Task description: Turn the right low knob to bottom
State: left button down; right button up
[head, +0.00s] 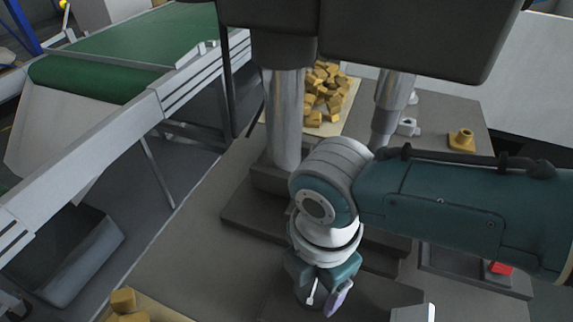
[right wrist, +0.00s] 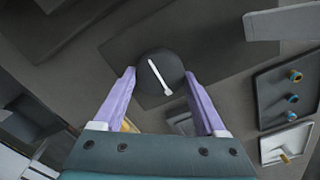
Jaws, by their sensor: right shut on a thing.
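A dark round knob (right wrist: 158,76) with a thin white pointer line lies between the two lilac fingers of my right gripper (right wrist: 160,88) in the right wrist view. The fingers are shut on the knob's two sides. In the head view my right gripper (head: 322,294) points down at the bottom centre, and the white pointer shows beside a finger. The knob's dark body is mostly hidden there, and its scale marks cannot be made out. My left gripper is in neither view.
A dark panel (right wrist: 277,99) with several small coloured knobs and a pale plate with a lever (right wrist: 285,148) lie to the right in the wrist view. In the head view, a red button (head: 502,268) is at right, a green conveyor (head: 130,50) at left, and yellow blocks (head: 322,92) lie behind.

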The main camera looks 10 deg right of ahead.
aim_at(314, 286)
jog(key=o, duration=1.3)
jog(key=shift+r+p, duration=0.3)
jog(key=shift+r, duration=0.25)
notch_tip(314, 286, up, 7)
jog(key=shift+r+p, duration=0.2)
jog(key=shift+p, duration=0.8)
jog(key=shift+r, duration=0.7)
